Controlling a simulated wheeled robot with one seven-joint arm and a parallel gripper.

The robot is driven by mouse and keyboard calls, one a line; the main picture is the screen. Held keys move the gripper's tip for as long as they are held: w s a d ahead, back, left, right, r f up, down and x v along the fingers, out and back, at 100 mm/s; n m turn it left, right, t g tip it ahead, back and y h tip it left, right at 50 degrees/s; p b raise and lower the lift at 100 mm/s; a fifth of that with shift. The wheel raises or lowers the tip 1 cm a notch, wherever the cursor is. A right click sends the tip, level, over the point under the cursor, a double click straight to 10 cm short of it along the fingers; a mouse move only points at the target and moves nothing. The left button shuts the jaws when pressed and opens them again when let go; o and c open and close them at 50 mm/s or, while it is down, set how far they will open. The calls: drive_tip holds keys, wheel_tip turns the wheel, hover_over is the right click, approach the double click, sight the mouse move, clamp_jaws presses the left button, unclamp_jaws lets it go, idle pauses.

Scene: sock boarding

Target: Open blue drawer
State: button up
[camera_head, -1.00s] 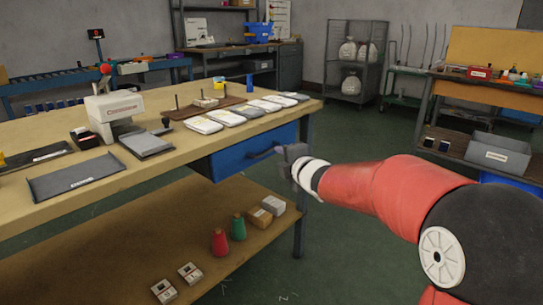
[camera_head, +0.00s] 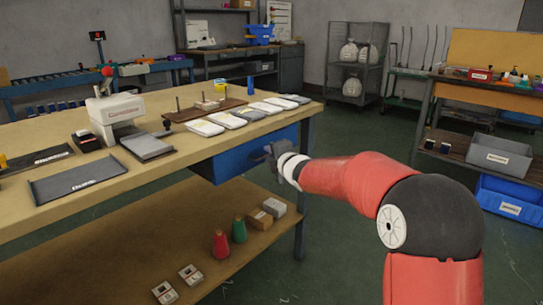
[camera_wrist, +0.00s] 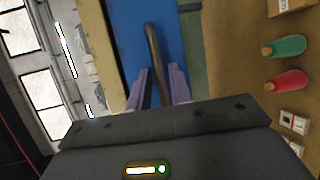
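The blue drawer (camera_head: 228,163) hangs under the right end of the workbench top and looks shut. My gripper (camera_head: 268,152) is at the right part of the drawer front, at its handle, most of which it hides in the head view. In the wrist view the blue front (camera_wrist: 130,30) fills the upper middle, with the dark bar handle (camera_wrist: 152,45) standing out from it. The two fingers of my gripper (camera_wrist: 160,85) stand apart, one on each side of the handle's near end. They look open around it; firm contact is not visible.
The workbench top (camera_head: 100,190) carries packed items, a press and dark mats. Its lower shelf (camera_head: 190,225) holds green and red cones and boxes. A bench leg (camera_head: 300,185) stands close beside my gripper. Green floor to the right is clear, before a blue bin (camera_head: 508,205).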

clamp_jaws()
drive_tip(key=shift+d, duration=0.1)
drive_tip(key=s+d+p, duration=0.1)
drive_tip(key=s+d, duration=1.4)
drive_tip(key=d, duration=0.4)
drive_tip(key=shift+o, duration=1.5)
unclamp_jaws()
drive_tip(key=v, duration=0.7)
drive_tip(key=shift+s, duration=0.35)
